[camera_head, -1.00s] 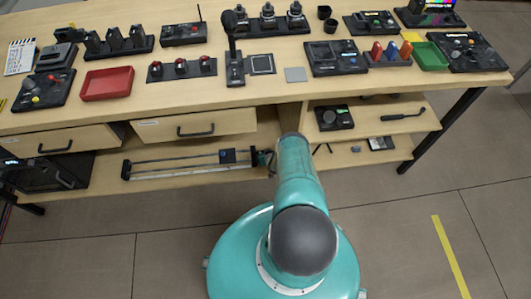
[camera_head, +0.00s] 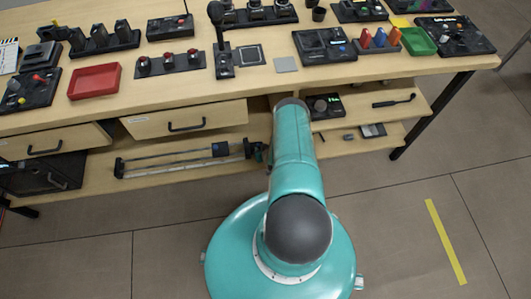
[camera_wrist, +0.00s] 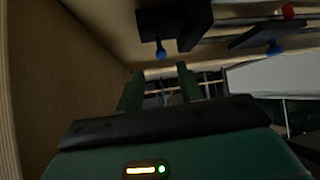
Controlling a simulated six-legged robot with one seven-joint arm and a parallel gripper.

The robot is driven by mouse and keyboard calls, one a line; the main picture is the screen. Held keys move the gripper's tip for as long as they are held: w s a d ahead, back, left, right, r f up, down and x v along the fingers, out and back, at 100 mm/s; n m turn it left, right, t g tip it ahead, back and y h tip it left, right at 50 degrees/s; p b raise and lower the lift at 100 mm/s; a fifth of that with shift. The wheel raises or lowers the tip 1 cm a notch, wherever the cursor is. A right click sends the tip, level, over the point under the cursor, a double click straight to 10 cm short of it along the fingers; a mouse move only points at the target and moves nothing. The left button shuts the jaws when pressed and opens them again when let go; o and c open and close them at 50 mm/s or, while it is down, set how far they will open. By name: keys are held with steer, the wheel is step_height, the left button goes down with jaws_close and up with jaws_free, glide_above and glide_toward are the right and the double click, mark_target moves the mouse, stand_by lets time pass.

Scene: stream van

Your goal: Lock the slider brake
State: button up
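The slider (camera_head: 185,162) is a long rail on the lower shelf, left of my arm in the head view. Its dark block-shaped carriage (camera_head: 220,150) sits near the right end. In the wrist view, a dark block (camera_wrist: 175,25) with a blue knob (camera_wrist: 160,48) hangs at the top, just beyond my fingers. A second blue knob (camera_wrist: 273,47) is on a dark part to the right. I cannot tell which knob is the brake. My gripper (camera_wrist: 158,80) is open and empty, its fingers apart. My arm mostly hides it in the head view.
The tabletop (camera_head: 130,65) above carries control panels and a red tray (camera_head: 94,82). A drawer (camera_head: 185,121) overhangs the shelf. Right of my arm, small shelves hold a dark device (camera_head: 325,106) and a black handle (camera_head: 394,102). The floor at right is clear.

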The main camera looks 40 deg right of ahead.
steer(key=v, duration=0.6)
steer(key=shift+s+a+r, duration=0.1)
steer(key=shift+s+r, duration=0.05)
stand_by(0.4)
